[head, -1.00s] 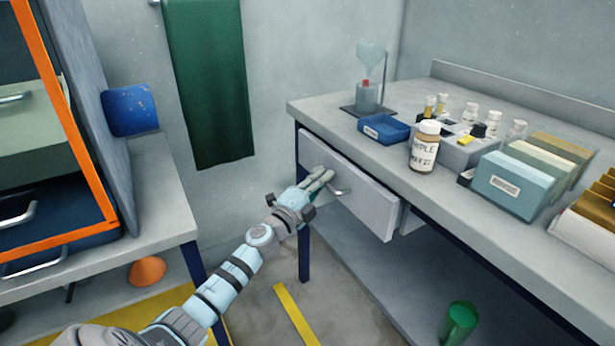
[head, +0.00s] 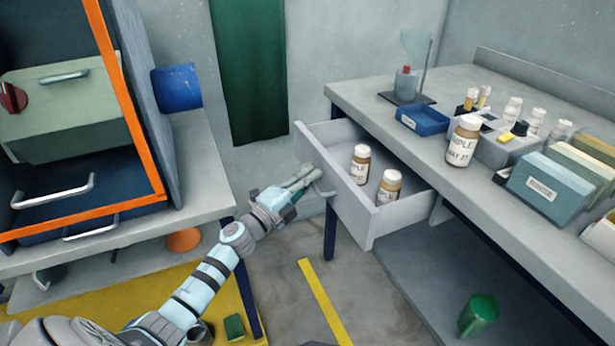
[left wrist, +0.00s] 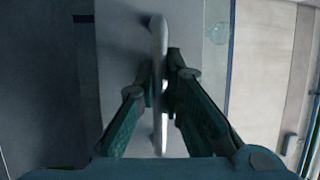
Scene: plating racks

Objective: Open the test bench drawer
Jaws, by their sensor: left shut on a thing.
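The test bench drawer (head: 343,193) is pulled out from under the grey bench top, and its inside shows. Two brown sample bottles stand in it, one at the back (head: 360,165) and one nearer the front (head: 388,187). My left gripper (head: 311,181) is at the drawer front. In the left wrist view my left gripper (left wrist: 161,85) has its fingers on both sides of the pale bar handle (left wrist: 158,40), shut on it. The drawer front (left wrist: 120,60) lies behind the handle. My right gripper is in neither view.
The bench top holds a blue tray (head: 422,120), a labelled sample bottle (head: 463,141), a vial rack and file boxes (head: 548,188). A green cup (head: 478,315) stands low under the bench. A shelf unit with an orange frame (head: 135,120) stands left. Floor between is open.

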